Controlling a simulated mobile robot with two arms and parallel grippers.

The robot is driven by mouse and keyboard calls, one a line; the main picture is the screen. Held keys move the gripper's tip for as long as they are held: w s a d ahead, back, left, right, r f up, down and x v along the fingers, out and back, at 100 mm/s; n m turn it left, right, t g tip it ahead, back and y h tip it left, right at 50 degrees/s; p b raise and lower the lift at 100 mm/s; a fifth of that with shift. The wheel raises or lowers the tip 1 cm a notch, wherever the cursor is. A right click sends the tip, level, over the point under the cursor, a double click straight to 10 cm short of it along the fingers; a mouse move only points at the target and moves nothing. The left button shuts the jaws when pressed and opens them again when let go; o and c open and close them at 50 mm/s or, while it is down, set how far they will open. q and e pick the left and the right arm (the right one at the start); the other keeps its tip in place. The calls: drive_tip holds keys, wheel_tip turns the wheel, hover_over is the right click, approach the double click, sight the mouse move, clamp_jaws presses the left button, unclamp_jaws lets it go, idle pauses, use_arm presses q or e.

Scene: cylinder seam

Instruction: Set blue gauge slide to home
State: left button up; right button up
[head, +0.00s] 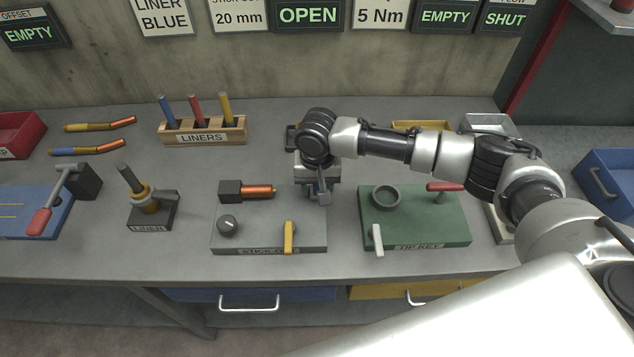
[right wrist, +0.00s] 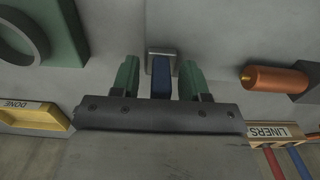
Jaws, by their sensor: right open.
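My right gripper (head: 319,188) reaches down at the right back of the grey stick-out fixture (head: 262,235). In the right wrist view its two green-tipped fingers (right wrist: 160,76) stand apart. The blue gauge slide (right wrist: 160,80) lies between them, with a gap on both sides. A light grey metal plate (right wrist: 162,53) shows at the far end of the slide. In the head view the gripper and wrist cover most of the slide, and its track is hard to make out. My left gripper is not in view.
The fixture carries a copper nozzle in a dark block (head: 231,191), a dark knob (head: 228,224) and a yellow lever (head: 289,238). A green tip-key board (head: 420,222) stands to the right. The liner rack (head: 205,137) is behind left, and a liner stand (head: 150,203) is left.

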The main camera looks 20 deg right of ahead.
drive_tip(key=shift+c, duration=0.7)
clamp_jaws()
drive_tip(key=shift+a, duration=0.15)
drive_tip(key=a, duration=0.1)
drive_tip(key=w+a+p, duration=0.1)
drive_tip(key=a, duration=0.1)
drive_tip(key=a+p, duration=0.1)
drive_tip(key=a, duration=0.1)
drive_tip(key=shift+w+r, duration=0.1)
drive_tip(key=shift+w, duration=0.15)
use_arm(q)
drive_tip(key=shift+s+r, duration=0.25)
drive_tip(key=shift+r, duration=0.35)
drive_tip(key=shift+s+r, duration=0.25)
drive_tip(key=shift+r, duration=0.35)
use_arm(e)
drive_tip(key=shift+d, duration=0.15)
